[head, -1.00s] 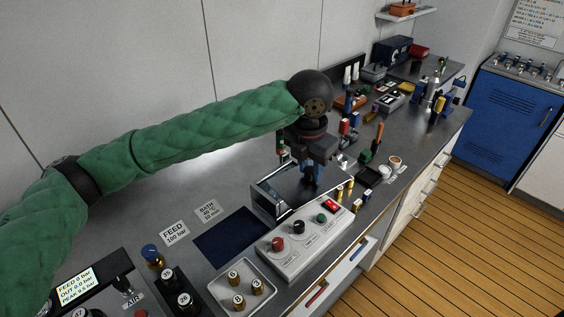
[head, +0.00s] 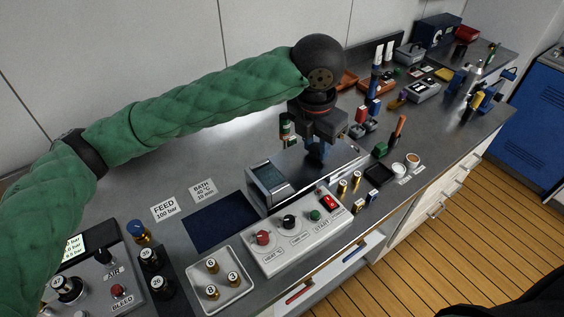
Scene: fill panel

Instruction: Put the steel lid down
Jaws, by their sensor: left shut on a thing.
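My left gripper (head: 318,153) points straight down over the bath and is shut on the steel lid (head: 303,168), a flat grey plate. A dark blue mat (head: 220,222) lies bare on the bench, left of the bath. My right gripper is not in view.
A white tray (head: 238,294) with numbered vials stands in front of the mat. Small brass-coloured vials (head: 343,187) and a dark dish (head: 378,174) sit right of the bath. Bottles and tools crowd the bench's far right.

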